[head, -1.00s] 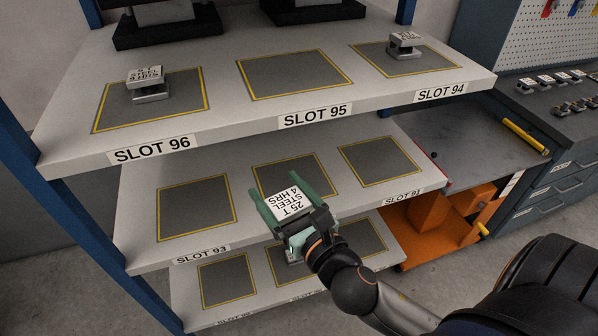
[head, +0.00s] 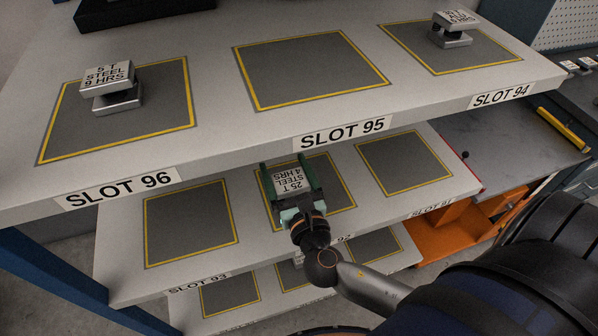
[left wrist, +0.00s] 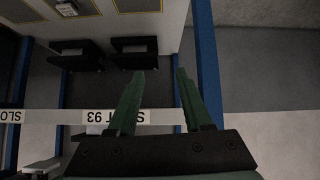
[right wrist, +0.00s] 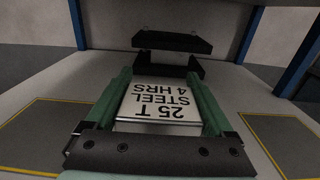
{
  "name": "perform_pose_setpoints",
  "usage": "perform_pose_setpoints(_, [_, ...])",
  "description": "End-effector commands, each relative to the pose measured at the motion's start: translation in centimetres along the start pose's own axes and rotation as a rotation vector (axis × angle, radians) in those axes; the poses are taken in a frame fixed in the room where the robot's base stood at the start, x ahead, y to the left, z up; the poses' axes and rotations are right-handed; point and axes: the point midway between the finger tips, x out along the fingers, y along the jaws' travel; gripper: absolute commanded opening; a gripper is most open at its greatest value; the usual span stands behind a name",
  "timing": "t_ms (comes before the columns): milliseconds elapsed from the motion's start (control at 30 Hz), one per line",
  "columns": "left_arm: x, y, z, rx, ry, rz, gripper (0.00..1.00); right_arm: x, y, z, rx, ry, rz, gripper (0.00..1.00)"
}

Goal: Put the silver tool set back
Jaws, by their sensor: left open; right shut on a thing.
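My right gripper (head: 290,190) is shut on a silver tool set whose top label (head: 286,180) reads 25 T STEEL 4 HRS. The label also shows between the green fingers in the right wrist view (right wrist: 160,103). In the head view the held set is over the middle slot of the second shelf (head: 190,290), between the slot above SLOT 93 and the one by SLOT 91. I cannot tell whether it touches the shelf. My left gripper is open and empty in the left wrist view (left wrist: 160,75) and is out of the head view.
Above, the top shelf (head: 230,150) overhangs the second. It carries a 5 T STEEL 9 HRS set (head: 112,90) in SLOT 96 and another set (head: 452,30) in SLOT 94; SLOT 95 is empty. An orange structure (head: 445,238) is at the right.

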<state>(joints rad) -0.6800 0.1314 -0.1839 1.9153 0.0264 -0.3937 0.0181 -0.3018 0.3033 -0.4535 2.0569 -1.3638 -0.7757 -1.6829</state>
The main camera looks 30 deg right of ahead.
Motion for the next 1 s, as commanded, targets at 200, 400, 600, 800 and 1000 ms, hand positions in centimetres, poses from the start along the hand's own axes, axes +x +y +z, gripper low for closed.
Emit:
perform_pose_setpoints(200, [2.1, -0.2, 2.6, 0.000, -0.004, 0.000, 0.50, 4.6, -3.1, -2.8, -0.004, -0.008, -0.001, 0.00])
perform_pose_setpoints(400, [4.4, -0.3, 5.0, 0.000, -0.005, 0.000, 0.50, 6.7, -4.5, -5.9, -0.002, -0.005, 0.001, 0.00])
perform_pose_setpoints(600, [5.5, -0.1, 6.2, 0.000, -0.020, 0.008, 0.50, 8.0, -5.4, -7.4, 0.000, -0.004, 0.001, 0.00])
perform_pose_setpoints(800, [5.7, 0.8, 5.1, 0.003, -0.001, 0.028, 0.50, 8.4, -5.7, -7.8, -0.001, -0.003, 0.001, 0.00])
perform_pose_setpoints(1000, [7.3, 1.1, 6.3, 0.006, -0.005, 0.039, 0.50, 8.9, -6.0, -9.8, 0.000, -0.003, 0.002, 0.00])
